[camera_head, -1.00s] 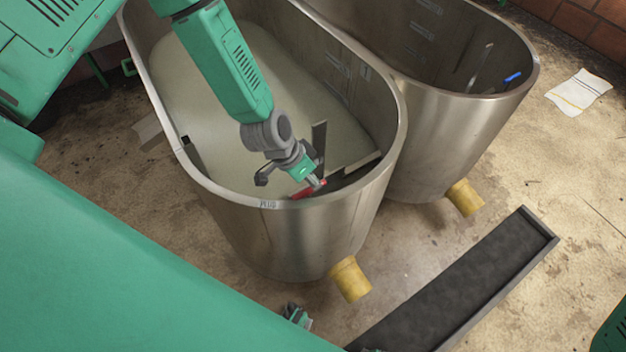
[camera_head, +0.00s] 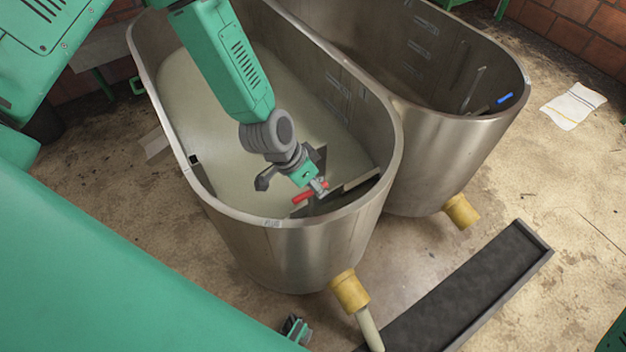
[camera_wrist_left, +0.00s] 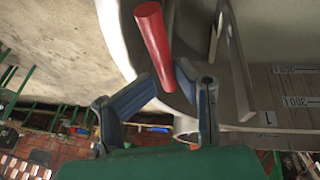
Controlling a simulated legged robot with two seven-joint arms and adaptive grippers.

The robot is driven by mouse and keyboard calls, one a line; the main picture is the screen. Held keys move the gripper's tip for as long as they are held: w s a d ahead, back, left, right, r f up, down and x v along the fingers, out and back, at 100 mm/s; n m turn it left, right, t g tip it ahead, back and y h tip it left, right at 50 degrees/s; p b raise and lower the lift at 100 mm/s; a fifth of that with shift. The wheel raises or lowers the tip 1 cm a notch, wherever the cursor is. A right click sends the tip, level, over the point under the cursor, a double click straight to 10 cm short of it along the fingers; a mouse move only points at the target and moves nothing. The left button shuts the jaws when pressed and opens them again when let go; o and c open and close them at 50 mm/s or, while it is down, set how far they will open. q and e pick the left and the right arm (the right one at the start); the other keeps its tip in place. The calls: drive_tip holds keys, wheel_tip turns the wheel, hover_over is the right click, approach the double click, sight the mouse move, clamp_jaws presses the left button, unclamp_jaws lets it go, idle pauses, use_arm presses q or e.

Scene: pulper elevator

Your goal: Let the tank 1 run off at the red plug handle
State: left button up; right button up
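The near tank (camera_head: 300,245) is a metal tub holding pale cloudy liquid (camera_head: 215,110). The red plug handle (camera_head: 302,198) is at its near end, inside the rim. It also shows in the left wrist view (camera_wrist_left: 152,45). My left gripper (camera_head: 322,186) is at the handle, and in the wrist view its two blue fingers close in on either side of the red bar. A pale stream (camera_head: 370,329) runs from the yellow outlet (camera_head: 350,290) of this tank. My right gripper (camera_head: 296,328) is low at the bottom edge, partly hidden by my green body.
A second metal tank (camera_head: 450,140) stands to the right with its own yellow outlet (camera_head: 461,211), no stream from it. A dark trough (camera_head: 465,295) lies on the floor below the outlets. A paper sheet (camera_head: 573,105) lies on the floor at right.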

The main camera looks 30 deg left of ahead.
use_arm(q)
drive_tip(key=shift+w+a, duration=0.1)
drive_tip(key=shift+a, duration=0.15)
use_arm(e)
drive_tip(key=shift+s+d, duration=0.1)
drive_tip(key=shift+d, duration=0.05)
use_arm(q)
drive_tip(key=shift+r, duration=0.15)
use_arm(e)
drive_tip(key=shift+s, duration=0.1)
use_arm(q)
drive_tip(key=shift+a+r, duration=0.1)
drive_tip(key=shift+r, duration=0.1)
drive_tip(key=v, duration=1.1)
use_arm(e)
drive_tip(key=shift+d, duration=0.1)
use_arm(q)
drive_tip(key=shift+a, duration=0.1)
